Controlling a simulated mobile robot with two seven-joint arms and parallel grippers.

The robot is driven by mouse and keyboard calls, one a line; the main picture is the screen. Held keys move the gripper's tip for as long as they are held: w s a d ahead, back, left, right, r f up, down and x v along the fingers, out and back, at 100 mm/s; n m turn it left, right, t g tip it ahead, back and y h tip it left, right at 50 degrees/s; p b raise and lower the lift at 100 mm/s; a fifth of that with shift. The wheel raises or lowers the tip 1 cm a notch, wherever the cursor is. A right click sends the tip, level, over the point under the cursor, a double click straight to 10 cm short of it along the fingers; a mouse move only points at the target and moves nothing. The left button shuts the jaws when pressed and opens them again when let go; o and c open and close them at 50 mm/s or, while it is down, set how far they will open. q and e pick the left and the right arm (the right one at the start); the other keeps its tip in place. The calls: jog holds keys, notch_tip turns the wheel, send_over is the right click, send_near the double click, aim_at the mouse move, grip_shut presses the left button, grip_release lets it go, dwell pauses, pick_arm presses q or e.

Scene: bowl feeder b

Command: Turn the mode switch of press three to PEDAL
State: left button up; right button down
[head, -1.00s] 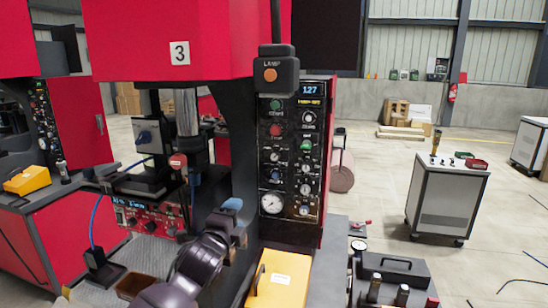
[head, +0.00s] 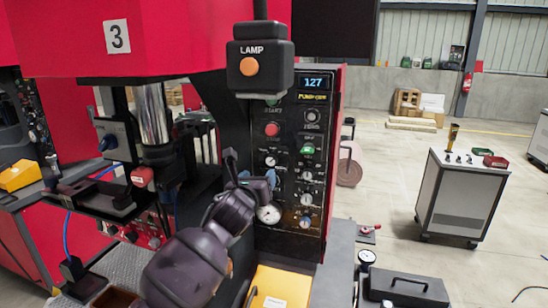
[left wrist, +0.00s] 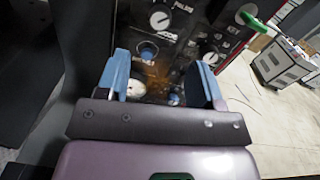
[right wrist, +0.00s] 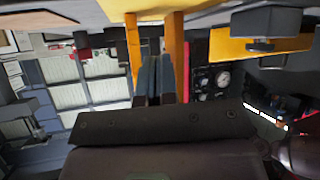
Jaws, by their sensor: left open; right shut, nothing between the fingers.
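Press three bears a white "3" plate (head: 117,37) on its red head. Its dark control panel (head: 328,140) holds several dials, buttons and a gauge (head: 268,215). The labels are too small to tell which knob is the mode switch or where it points. My left gripper (head: 258,180) is before the panel's lower left. In the left wrist view my left gripper (left wrist: 163,78) is open, its blue fingers apart, with a blue-centred knob (left wrist: 147,50) and a white-faced dial (left wrist: 160,19) beyond them. Nothing is between the fingers. My right gripper (right wrist: 156,76) is shut and empty.
A lamp box (head: 260,64) hangs above the panel's left side. A yellow box (head: 282,288) stands below it. A grey cart (head: 462,195) stands to the right on open floor. Orange uprights (right wrist: 176,50) flank my right gripper's fingers in the right wrist view.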

aim_at(271, 161)
pick_arm(q)
jog(key=x, duration=0.7)
jog(key=shift+w+d, duration=0.2)
jog(key=shift+w, duration=0.2)
jog(key=shift+x, duration=1.4)
pick_arm(e)
jog(key=shift+s+f, duration=0.4)
jog(key=shift+s, duration=0.3)
pick_arm(q)
jog(key=c, duration=0.9)
